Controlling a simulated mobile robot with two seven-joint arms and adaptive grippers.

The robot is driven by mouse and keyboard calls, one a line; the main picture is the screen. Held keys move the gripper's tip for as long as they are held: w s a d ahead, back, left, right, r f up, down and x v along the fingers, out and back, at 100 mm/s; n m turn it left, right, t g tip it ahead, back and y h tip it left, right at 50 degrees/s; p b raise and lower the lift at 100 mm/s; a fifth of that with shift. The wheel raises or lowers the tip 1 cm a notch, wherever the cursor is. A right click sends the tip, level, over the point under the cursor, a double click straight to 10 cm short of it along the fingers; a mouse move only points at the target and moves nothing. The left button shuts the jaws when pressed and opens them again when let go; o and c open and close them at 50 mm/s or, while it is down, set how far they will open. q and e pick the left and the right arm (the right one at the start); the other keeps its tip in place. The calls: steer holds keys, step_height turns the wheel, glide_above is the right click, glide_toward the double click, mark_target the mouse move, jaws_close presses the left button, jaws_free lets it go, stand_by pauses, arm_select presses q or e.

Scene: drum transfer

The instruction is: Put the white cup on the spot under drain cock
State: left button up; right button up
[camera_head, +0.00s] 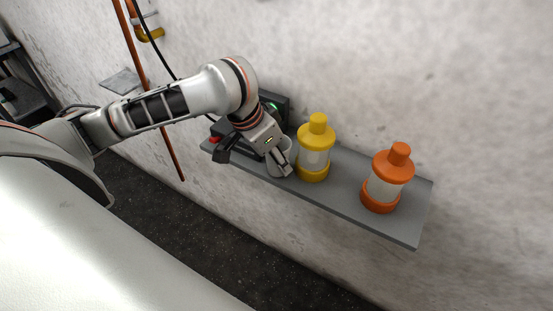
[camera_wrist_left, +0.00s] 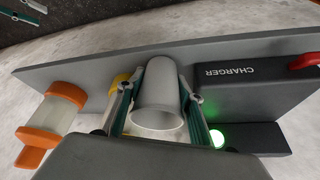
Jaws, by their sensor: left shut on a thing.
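The white cup (camera_head: 279,167) is at the shelf, left of the yellow container, partly hidden by my left gripper (camera_head: 268,160). In the left wrist view the cup (camera_wrist_left: 157,92) lies between the two fingers of the left gripper (camera_wrist_left: 160,88), which is shut on it. I cannot tell whether the cup still touches the shelf. A yellow fitting (camera_head: 152,35), possibly the drain cock, is on the wall at the upper left by an orange pipe. No marked spot under it can be made out. My right gripper is not in view.
The grey shelf (camera_head: 350,199) carries a yellow container (camera_head: 315,158) and an orange container (camera_head: 385,190). A dark charger (camera_wrist_left: 245,82) with a green light stands close beside the cup. An orange pipe (camera_head: 165,135) runs down the wall left of the shelf. Dark floor (camera_head: 180,235) lies below.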

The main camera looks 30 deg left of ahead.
arm_select(q)
steer(key=shift+f, duration=0.1)
steer(key=o, duration=0.5)
steer(key=shift+o, duration=0.2)
